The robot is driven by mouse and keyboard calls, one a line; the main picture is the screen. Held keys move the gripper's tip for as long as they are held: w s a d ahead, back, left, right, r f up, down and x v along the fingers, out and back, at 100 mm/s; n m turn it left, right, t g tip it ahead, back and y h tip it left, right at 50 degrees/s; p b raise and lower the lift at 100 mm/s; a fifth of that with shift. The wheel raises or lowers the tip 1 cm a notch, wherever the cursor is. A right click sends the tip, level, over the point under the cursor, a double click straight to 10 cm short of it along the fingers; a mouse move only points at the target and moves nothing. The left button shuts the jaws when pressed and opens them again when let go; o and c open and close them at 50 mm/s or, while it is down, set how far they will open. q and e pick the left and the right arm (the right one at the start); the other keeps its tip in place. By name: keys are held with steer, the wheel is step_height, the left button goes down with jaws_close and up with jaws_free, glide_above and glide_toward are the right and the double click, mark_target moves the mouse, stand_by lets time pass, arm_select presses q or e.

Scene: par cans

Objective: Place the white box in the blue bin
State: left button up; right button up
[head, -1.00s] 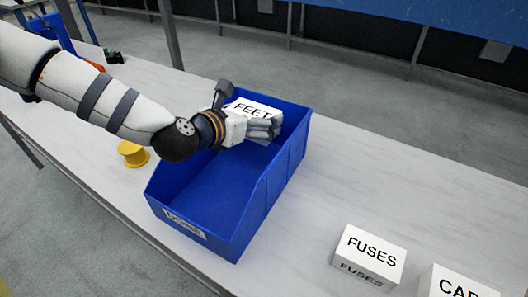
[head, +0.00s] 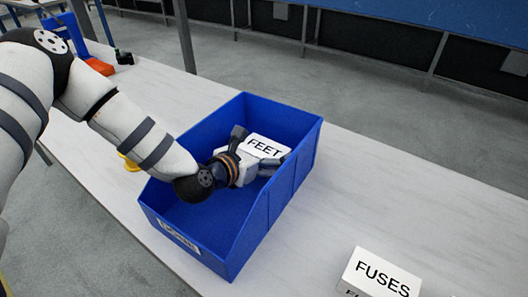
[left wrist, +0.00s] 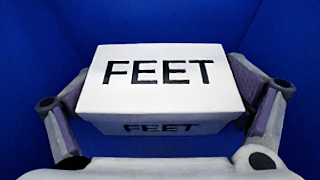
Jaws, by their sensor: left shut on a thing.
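The white box marked FEET (head: 266,147) is inside the back part of the blue bin (head: 262,222). My left gripper (head: 264,163) reaches down into the bin and is shut on this box. In the left wrist view, the white box (left wrist: 155,85) sits between the two fingers, with the bin's blue walls (left wrist: 280,40) around it. I cannot tell whether the box touches the bin floor. The bin stands on the pale table with its low, labelled front toward the lower left. My right gripper is not in view.
A white box marked FUSES (head: 380,273) stands on the table at the lower right. A yellow spool (head: 130,163) is partly hidden behind my left arm. Orange and blue items (head: 98,66) lie at the far left.

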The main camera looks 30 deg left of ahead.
arm_select(q)
steer(key=o, duration=0.8)
steer(key=shift+f, duration=0.3)
steer(key=shift+o, duration=0.7)
steer(key=shift+r, duration=0.1)
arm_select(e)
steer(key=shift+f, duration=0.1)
arm_select(q)
steer(key=shift+r, duration=0.35)
steer(key=p+v, duration=0.2)
steer(key=v, duration=0.9)
steer(key=shift+s+a+r, duration=0.1)
steer(key=shift+s, duration=0.35)
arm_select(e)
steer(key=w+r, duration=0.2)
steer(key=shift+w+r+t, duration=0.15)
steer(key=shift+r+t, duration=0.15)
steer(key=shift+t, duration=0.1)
